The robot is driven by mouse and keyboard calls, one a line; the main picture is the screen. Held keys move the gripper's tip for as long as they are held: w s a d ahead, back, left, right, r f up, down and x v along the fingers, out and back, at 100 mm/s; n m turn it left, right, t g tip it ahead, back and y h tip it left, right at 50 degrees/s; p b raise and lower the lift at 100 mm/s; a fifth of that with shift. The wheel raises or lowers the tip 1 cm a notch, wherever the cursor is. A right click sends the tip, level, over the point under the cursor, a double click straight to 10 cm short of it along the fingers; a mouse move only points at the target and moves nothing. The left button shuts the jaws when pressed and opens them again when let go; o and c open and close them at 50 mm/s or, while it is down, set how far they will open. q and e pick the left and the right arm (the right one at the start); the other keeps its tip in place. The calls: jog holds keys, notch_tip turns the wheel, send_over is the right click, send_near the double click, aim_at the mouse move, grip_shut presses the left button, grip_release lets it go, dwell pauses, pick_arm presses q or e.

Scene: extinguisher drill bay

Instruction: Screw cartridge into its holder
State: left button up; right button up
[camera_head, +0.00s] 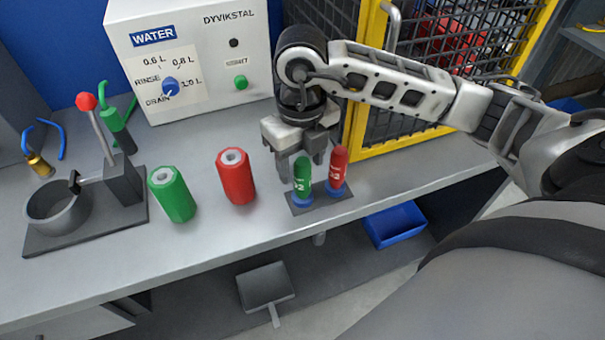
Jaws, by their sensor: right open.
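A small green cartridge (303,178) and a small red cartridge (338,172) stand upright in blue collars on a dark square plate (321,203) on the bench. Two larger bodies stand to their left: a red one (236,181) and a green one (174,198), each with a pale ring and dark hole on top. They look like the holders. My right gripper (300,165) is open and points down, close to the green cartridge's top. I cannot tell whether it touches it. My left gripper is not in view.
A white WATER box (190,60) stands at the back. A yellow-framed mesh cage (360,130) is close behind my right gripper. A lever press (120,180) with a round cup stands at the left. A blue bin (395,226) is below the bench's front edge.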

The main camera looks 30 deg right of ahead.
aim_at(302, 179)
jog(key=shift+f, duration=0.1)
notch_tip(302, 179, down, 5)
jog(key=b, duration=0.3)
jog(key=shift+d, duration=0.1)
jog(key=shift+f, duration=0.1)
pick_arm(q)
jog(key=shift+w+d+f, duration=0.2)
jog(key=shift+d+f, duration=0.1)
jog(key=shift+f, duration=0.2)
pick_arm(e)
jog(key=shift+c, duration=0.3)
jog(key=c, duration=1)
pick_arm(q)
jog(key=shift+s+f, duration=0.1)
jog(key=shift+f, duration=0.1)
pick_arm(e)
jog(key=shift+c, duration=0.5)
